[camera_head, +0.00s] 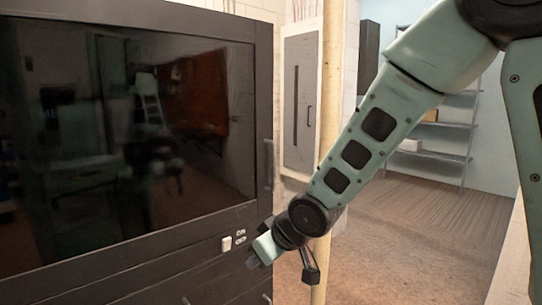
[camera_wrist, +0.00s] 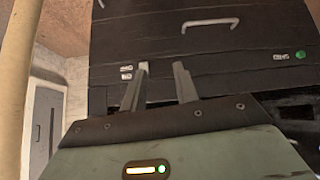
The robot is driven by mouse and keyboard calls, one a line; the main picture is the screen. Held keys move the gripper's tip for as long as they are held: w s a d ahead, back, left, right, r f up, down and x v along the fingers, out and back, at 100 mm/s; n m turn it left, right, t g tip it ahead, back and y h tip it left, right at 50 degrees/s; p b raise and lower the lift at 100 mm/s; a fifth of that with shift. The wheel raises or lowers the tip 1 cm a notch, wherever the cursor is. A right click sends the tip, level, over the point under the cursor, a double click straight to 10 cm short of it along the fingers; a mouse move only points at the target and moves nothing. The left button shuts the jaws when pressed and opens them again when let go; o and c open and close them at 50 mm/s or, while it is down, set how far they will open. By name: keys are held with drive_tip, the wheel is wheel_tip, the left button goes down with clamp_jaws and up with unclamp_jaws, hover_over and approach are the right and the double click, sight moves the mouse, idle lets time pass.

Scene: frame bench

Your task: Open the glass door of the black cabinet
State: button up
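The black cabinet (camera_head: 140,262) fills the left of the head view. Its dark reflective glass door (camera_head: 140,130) looks shut, in a black frame. A vertical bar handle (camera_head: 268,165) sits at the door's right edge. My gripper (camera_head: 254,260) is low, below the handle, in front of the panel under the door. In the wrist view, which looks upside down, my gripper (camera_wrist: 162,68) has its two fingers apart with nothing between them. They point at the cabinet's lower front (camera_wrist: 230,48). The door handle cannot be made out there.
A white switch (camera_head: 226,243) is on the panel close to my gripper. A drawer handle (camera_wrist: 210,22) shows in the wrist view. A pale pole (camera_head: 330,90) stands right of the cabinet, behind my arm. A grey wall cabinet (camera_head: 299,100) and shelves (camera_head: 440,130) are farther back.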

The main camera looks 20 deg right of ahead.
drive_tip(key=w+d+r+t+y+p, duration=0.2)
drive_tip(key=w+d+r+t+p, duration=0.3)
drive_tip(key=w+d, duration=0.65)
drive_tip(key=w+d+r+t+y, duration=0.1)
drive_tip(key=w+d+r+t, duration=0.1)
drive_tip(key=d+r, duration=0.3)
drive_tip(key=t+y+p, duration=0.1)
drive_tip(key=y+p, duration=0.2)
drive_tip(key=p, duration=0.6)
hover_over(274, 187)
drive_tip(key=shift+w+d+r, duration=0.1)
drive_tip(key=shift+w+r, duration=0.25)
drive_tip(key=shift+r, duration=0.05)
drive_tip(key=shift+n, duration=0.3)
drive_tip(key=shift+c, duration=0.3)
clamp_jaws()
